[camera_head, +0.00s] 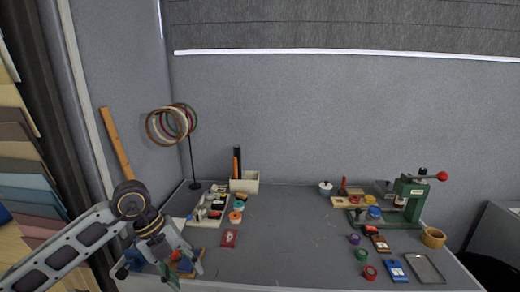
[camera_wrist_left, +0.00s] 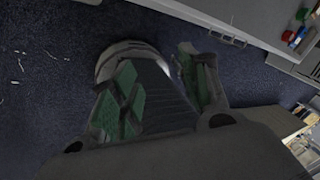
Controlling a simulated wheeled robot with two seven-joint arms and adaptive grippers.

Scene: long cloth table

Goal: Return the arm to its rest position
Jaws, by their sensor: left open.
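My left arm (camera_head: 80,240) comes in from the left in the head view. Its gripper (camera_head: 185,278) hangs pointing down at the table's front left corner. In the left wrist view the gripper (camera_wrist_left: 160,85) has its two green-padded fingers spread apart with nothing between them. Below the fingers I see dark blue floor (camera_wrist_left: 50,60) and a round pale grey shape between them. My right arm and gripper are not in view.
The grey table (camera_head: 290,235) has a clear middle. Small items and a white holder (camera_head: 244,182) stand at left, with hoops on a stand (camera_head: 193,160). A green press (camera_head: 408,198), tape rolls and a blue box (camera_head: 395,271) are at right.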

